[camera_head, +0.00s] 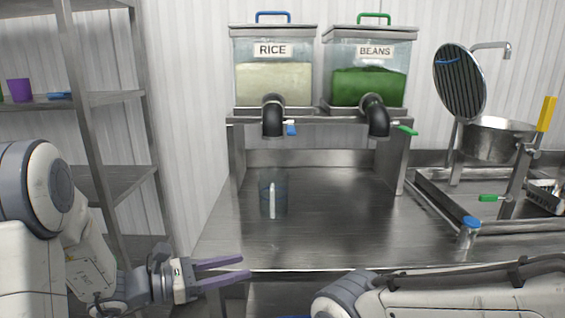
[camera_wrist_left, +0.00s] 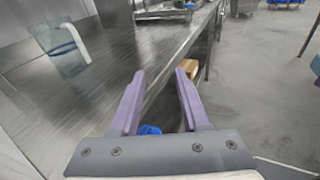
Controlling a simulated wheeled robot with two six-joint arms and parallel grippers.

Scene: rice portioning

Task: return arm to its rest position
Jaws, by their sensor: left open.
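My left gripper (camera_head: 222,270) is open and empty in front of the metal counter, near its front edge. In the left wrist view its two purple fingers (camera_wrist_left: 158,95) stand apart with nothing between them. A clear measuring cup (camera_head: 273,192) with a white handle stands on the counter below the rice dispenser; it also shows at the upper left of the left wrist view (camera_wrist_left: 66,50). My right arm crosses the lower right of the head view, and its gripper is out of the frame.
The rice dispenser (camera_head: 273,75) and the beans dispenser (camera_head: 368,75) stand on a raised shelf. A pot (camera_head: 490,140) and a round ridged lid (camera_head: 459,82) are at the right. A shelf rack (camera_head: 115,100) stands at the left. The middle of the counter (camera_head: 335,215) is clear.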

